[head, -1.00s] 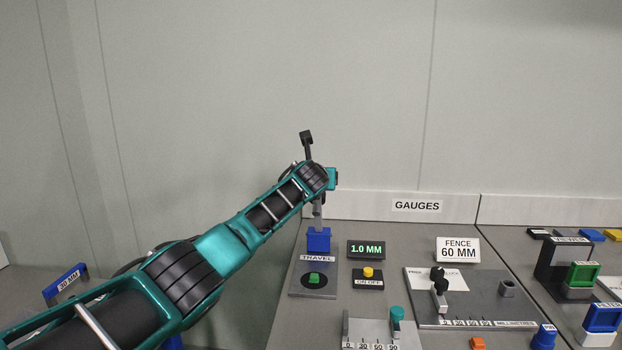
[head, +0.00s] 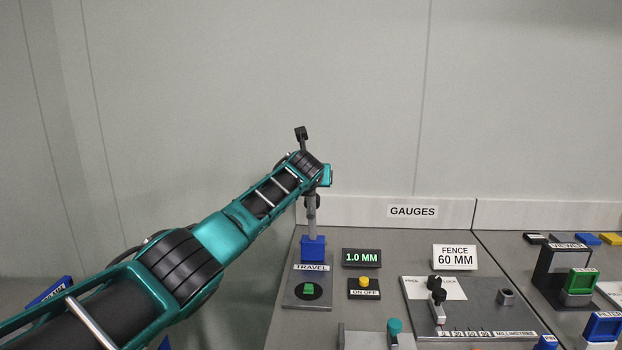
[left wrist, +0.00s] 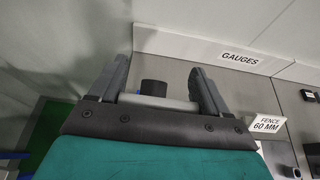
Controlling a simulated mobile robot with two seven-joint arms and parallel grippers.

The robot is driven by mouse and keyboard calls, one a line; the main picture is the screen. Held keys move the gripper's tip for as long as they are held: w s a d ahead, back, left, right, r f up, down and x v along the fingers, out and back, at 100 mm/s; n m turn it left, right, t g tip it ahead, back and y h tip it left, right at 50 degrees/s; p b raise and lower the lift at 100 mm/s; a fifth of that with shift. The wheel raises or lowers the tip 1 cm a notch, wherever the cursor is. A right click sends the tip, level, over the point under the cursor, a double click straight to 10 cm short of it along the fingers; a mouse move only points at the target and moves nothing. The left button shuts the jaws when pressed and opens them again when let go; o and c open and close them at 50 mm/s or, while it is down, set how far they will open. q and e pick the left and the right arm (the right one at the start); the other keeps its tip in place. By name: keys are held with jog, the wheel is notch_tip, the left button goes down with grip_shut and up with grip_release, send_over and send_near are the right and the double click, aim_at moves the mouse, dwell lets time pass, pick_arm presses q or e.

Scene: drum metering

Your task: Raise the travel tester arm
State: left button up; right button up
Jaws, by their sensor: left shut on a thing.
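The travel tester stands at the left of the gauge bench, with a blue block (head: 313,247), a grey post (head: 311,215) rising from it, and a TRAVEL plate (head: 290,293) holding a green piece (head: 308,289) on a black disc. A dark upright piece (head: 301,136) shows above my left wrist. My right gripper is out of view.
A display (head: 361,258) reads 1.0 MM, above a yellow ON OFF button (head: 364,282). The FENCE 60 MM sign (head: 455,257) and fence gauge plate (head: 490,318) are to the right. A wall with a GAUGES label (head: 412,211) stands behind. Space above is clear.

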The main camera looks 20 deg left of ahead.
pick_arm(q)
jog(key=shift+f, duration=0.55)
jog(key=o, duration=1.1)
jog(key=shift+o, duration=1.4)
jog(key=shift+w+a, duration=0.1)
jog(key=shift+w, duration=0.1)
jog(key=shift+o, duration=0.2)
jog(key=shift+r, duration=0.15)
jog(key=shift+s+r, duration=0.1)
jog(key=shift+s+r, duration=0.1)
jog(key=shift+s+r, duration=0.2)
jog(key=shift+s, duration=0.2)
jog(key=v, duration=1.1)
jog(key=shift+s+d, duration=0.3)
jog(key=shift+s, duration=0.05)
